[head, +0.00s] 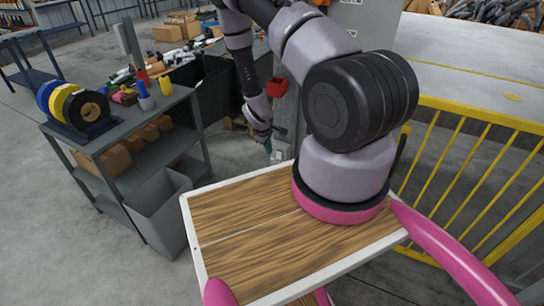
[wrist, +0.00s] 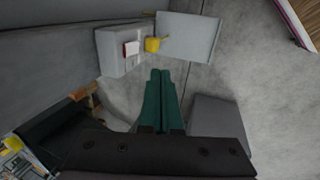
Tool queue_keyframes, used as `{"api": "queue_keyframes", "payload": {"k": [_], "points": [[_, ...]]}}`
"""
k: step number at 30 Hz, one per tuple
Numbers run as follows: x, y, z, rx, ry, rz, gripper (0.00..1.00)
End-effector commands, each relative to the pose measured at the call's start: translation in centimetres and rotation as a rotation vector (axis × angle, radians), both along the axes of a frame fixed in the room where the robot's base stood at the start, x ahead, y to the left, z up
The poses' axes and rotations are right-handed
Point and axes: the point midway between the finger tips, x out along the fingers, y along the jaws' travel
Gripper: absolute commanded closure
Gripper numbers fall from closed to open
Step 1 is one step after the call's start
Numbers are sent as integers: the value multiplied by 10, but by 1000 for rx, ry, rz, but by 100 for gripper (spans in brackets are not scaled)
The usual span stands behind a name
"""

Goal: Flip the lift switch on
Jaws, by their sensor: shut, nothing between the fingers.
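In the wrist view a grey box (wrist: 112,58) is fixed to a grey surface. It has a small white and red part (wrist: 131,48) on its side and a yellow knob-like part (wrist: 152,44) beside it. A flat light-grey panel (wrist: 190,38) stands out to the right of the yellow part. I cannot tell which part is the lift switch. My gripper (wrist: 160,74) has green fingers pressed together, empty, with the tips just below the yellow part in the picture, seemingly apart from it. In the head view my gripper (head: 268,148) is small, low beside a grey post.
A yellow railing (head: 475,125) stands at the right. A grey shelf cart (head: 125,140) with tape rolls (head: 75,103) and a grey waste bin (head: 160,205) stand at the left. Concrete floor (head: 40,240) is open at lower left.

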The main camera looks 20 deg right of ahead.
Motion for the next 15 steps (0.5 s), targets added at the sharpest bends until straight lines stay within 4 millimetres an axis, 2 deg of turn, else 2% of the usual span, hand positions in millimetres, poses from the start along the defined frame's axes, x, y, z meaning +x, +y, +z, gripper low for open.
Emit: {"api": "queue_keyframes", "payload": {"k": [11, 15], "points": [[0, -1, -2, -2, 1, 3, 100], [2, -4, -13, -2, 1, 1, 100]]}}
